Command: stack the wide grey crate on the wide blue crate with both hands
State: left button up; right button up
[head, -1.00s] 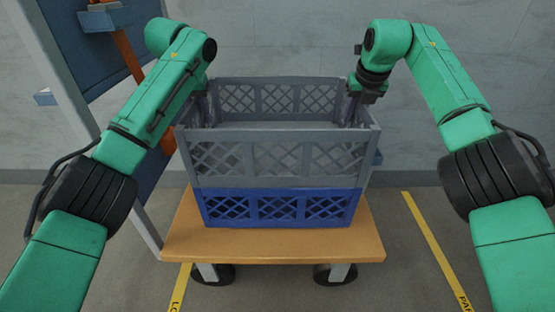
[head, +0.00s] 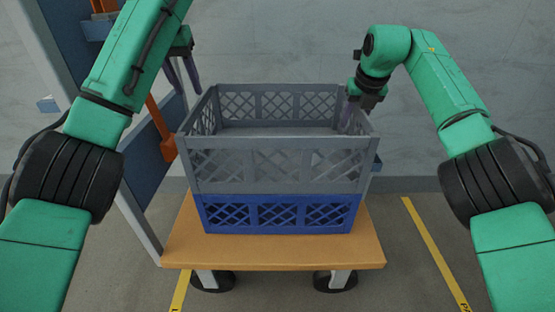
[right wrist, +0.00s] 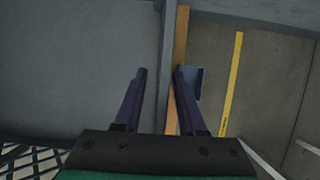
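The wide grey crate (head: 250,160) sits on top of the wide blue crate (head: 278,214), and their front faces look lined up. The blue crate stands on the wooden top of a cart (head: 275,252). My left gripper (head: 183,76) is open and empty, above and outside the grey crate's back left corner, clear of it. My right gripper (head: 347,112) is at the grey crate's right wall, fingers pointing down. In the right wrist view its fingers (right wrist: 159,73) are apart, with the crate's wall edge between them and a gap beside it.
A blue-panelled rack with a grey post (head: 100,160) stands close on the left of the cart. Yellow floor lines (head: 434,252) run on both sides. A grey wall is behind; the floor right of the cart is clear.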

jog(key=v, duration=1.2)
jog(key=shift+f, duration=0.1)
